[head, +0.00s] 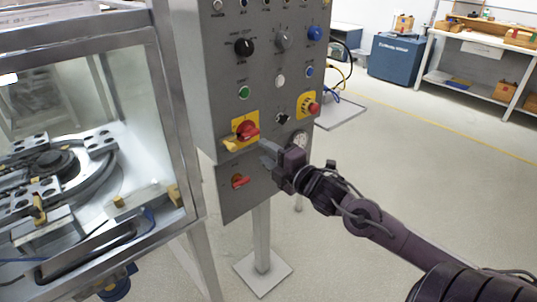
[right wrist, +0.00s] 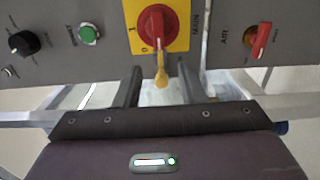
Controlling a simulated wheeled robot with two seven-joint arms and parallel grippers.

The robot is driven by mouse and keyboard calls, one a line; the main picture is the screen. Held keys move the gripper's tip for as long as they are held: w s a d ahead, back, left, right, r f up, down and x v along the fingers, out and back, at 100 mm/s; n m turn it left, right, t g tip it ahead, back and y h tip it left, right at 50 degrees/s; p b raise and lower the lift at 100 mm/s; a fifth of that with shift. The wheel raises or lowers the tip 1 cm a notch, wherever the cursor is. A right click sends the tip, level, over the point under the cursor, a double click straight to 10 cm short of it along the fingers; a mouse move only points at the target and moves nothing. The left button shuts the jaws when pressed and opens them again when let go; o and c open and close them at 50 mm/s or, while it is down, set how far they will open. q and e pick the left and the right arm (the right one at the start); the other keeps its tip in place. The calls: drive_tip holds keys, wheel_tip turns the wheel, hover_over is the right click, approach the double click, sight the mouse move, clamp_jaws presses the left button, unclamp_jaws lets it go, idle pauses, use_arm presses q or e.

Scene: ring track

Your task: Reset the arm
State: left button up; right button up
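My right gripper (head: 266,153) is in front of the grey control panel (head: 222,95), just to the right of and below the red rotary switch (head: 247,131) on its yellow plate. In the right wrist view the two fingers (right wrist: 161,70) stand apart with nothing gripped. The red switch (right wrist: 157,25) is above the gap between them, and a yellow tag (right wrist: 161,75) hangs down from it into view between the fingers. Whether the fingers touch the panel is unclear. My left gripper is in neither view.
A smaller red switch (head: 240,181) sits lower on the panel, and a red button (head: 313,107) is to the right. A glass-walled machine enclosure (head: 180,110) stands at left. Open floor (head: 430,150) lies at right, before a blue cabinet (head: 396,58) and bench.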

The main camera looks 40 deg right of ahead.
idle(0.3)
drive_tip(key=s+d+f+m+g+h+p, duration=0.1)
drive_tip(key=d+f+m+g+h, duration=0.15)
drive_tip(key=d+f, duration=0.45)
drive_tip(key=s+d+f+m+g+h, duration=0.15)
drive_tip(key=f+m, duration=0.25)
drive_tip(key=f, duration=0.8)
drive_tip(key=s+a+f+m+g+p, duration=0.1)
drive_tip(key=s+f+m+g, duration=0.1)
drive_tip(key=s+f, duration=0.5)
drive_tip(key=s+f+m+g, duration=0.2)
drive_tip(key=f, duration=0.9)
drive_tip(key=s+a+f+m+g+p, duration=0.1)
drive_tip(key=s+f+m+g, duration=0.1)
drive_tip(key=s+f, duration=0.5)
drive_tip(key=s+a+f+m+g+y+p, duration=0.1)
drive_tip(key=s+a+f+m+g, duration=0.1)
drive_tip(key=s+a+f, duration=0.7)
drive_tip(key=s+a+f+m+g+y+p, duration=0.1)
drive_tip(key=s+a+f+m+g, duration=0.1)
drive_tip(key=s+a+f+g, duration=0.3)
drive_tip(key=s+a+f, duration=0.4)
drive_tip(key=s+a, duration=0.2)
drive_tip(key=s, duration=0.5)
drive_tip(key=shift+f, duration=0.2)
